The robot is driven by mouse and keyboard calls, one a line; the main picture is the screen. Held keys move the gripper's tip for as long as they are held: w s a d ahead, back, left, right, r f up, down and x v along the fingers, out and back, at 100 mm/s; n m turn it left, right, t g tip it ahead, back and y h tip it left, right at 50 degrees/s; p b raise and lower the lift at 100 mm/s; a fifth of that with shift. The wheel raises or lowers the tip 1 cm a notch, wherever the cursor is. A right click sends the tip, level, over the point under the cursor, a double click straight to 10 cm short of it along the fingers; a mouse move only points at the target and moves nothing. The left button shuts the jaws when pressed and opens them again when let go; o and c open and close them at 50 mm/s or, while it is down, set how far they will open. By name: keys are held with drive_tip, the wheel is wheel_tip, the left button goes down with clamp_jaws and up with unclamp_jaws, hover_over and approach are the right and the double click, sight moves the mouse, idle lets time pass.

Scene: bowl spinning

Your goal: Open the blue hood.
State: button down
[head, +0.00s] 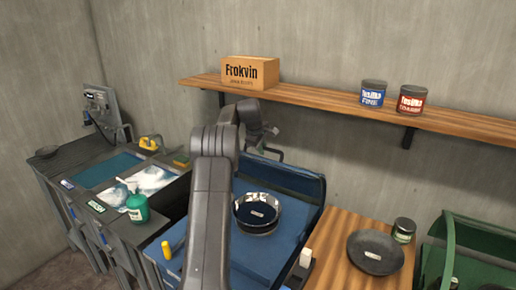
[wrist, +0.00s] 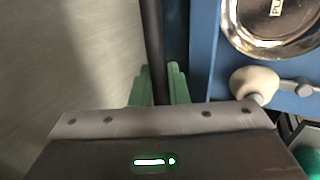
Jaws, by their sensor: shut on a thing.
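My gripper (head: 272,148) is at the hood's upper left edge, small and partly hidden by my arm in the head view. In the wrist view its green fingers (wrist: 160,85) are shut around a dark bar (wrist: 152,40), which looks like the hood's handle.
A wooden shelf (head: 330,104) with a box (head: 249,73) and two cans hangs on the wall behind. A wooden table (head: 340,270) with a black pan (head: 375,253) is at right, near a green hood (head: 470,250). A white knob (wrist: 254,83) is on the machine's edge.

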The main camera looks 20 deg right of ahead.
drive_tip(key=shift+w+d+f, duration=0.15)
drive_tip(key=shift+d+f, duration=0.05)
drive_tip(key=shift+f, duration=0.05)
idle(0.4)
drive_tip(key=c, duration=1.5)
unclamp_jaws()
drive_tip(key=b+v, duration=0.2)
drive_tip(key=v, duration=1.2)
drive_tip(key=shift+w+d, duration=0.15)
